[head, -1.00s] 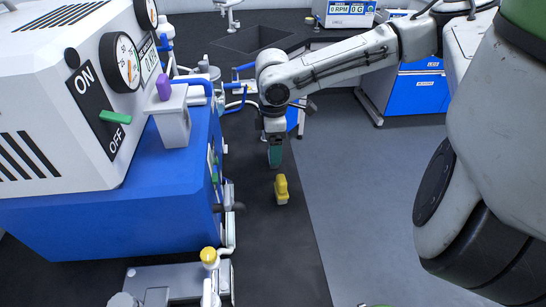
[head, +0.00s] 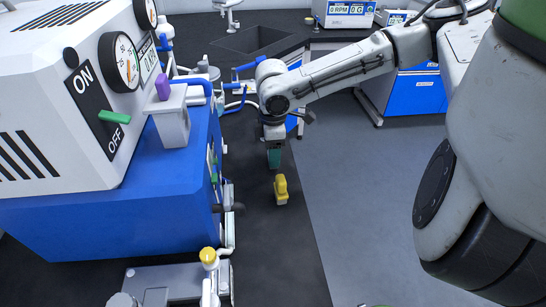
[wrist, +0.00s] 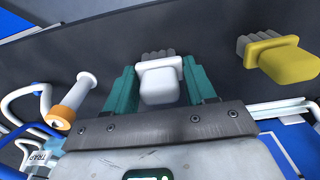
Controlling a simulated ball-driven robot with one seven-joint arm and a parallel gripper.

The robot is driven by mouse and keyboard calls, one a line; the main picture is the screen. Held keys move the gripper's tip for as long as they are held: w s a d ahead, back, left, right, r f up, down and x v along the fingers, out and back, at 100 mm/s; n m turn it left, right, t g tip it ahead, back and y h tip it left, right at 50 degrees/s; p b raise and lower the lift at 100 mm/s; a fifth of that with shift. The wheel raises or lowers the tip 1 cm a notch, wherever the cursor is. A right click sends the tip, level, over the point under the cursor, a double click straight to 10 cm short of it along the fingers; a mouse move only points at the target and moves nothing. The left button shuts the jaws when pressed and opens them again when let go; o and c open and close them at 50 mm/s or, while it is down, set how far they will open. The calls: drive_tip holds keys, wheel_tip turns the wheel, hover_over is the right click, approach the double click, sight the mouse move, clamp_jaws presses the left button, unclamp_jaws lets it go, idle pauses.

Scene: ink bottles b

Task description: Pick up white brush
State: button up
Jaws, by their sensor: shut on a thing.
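The white brush (wrist: 160,84) is between the two teal fingers of my gripper (wrist: 162,88) in the wrist view, its grey bristles pointing away from the palm. The gripper is shut on its white body. In the head view my gripper (head: 274,158) points down over the dark surface, and the white brush cannot be made out there, hidden by the gripper.
A yellow brush (head: 281,190) stands close to my gripper on the nearer side; it shows to the right in the wrist view (wrist: 285,61). A large blue and white machine (head: 110,200) stands to the left.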

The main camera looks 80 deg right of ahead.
drive_tip(key=shift+c, duration=0.8)
drive_tip(key=shift+r, duration=0.15)
drive_tip(key=shift+r, duration=0.25)
wheel_tip(320, 180, up, 2)
drive_tip(key=shift+r, duration=0.1)
drive_tip(key=s+a+r+p, duration=0.8)
drive_tip(key=s+r+p, duration=0.2)
drive_tip(key=p, duration=0.6)
drive_tip(key=shift+s+a+r, duration=0.15)
drive_tip(key=shift+s+a, duration=0.05)
drive_tip(key=shift+s, duration=0.3)
